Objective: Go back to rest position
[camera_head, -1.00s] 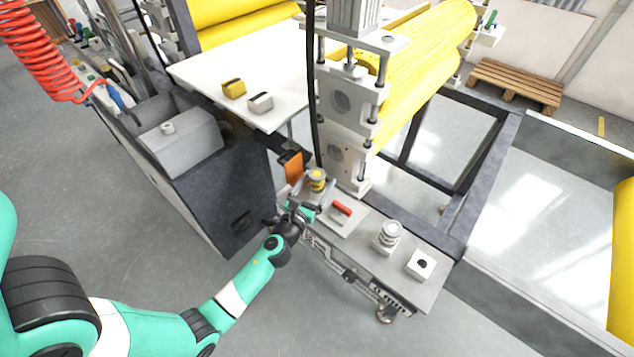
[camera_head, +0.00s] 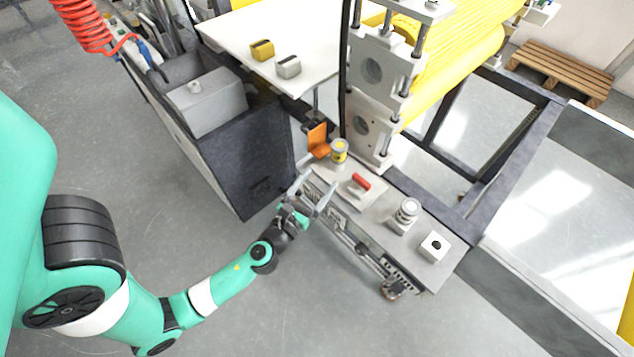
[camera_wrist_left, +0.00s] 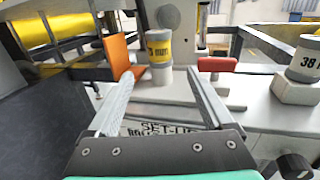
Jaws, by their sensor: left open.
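My left gripper (camera_head: 311,199) is open and empty in the head view, just off the near left edge of the grey bench (camera_head: 432,268). In the left wrist view its two fingers (camera_wrist_left: 160,100) stand wide apart. Beyond them is a grey and yellow cylinder (camera_wrist_left: 160,58), standing upright on the bench and not touched. The same yellow-banded cylinder (camera_head: 339,151) shows in the head view beyond the gripper. My right gripper is not in any view.
An orange plate (camera_head: 318,140) stands behind. A dark cabinet (camera_head: 238,160) lies left. The floor in front is clear.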

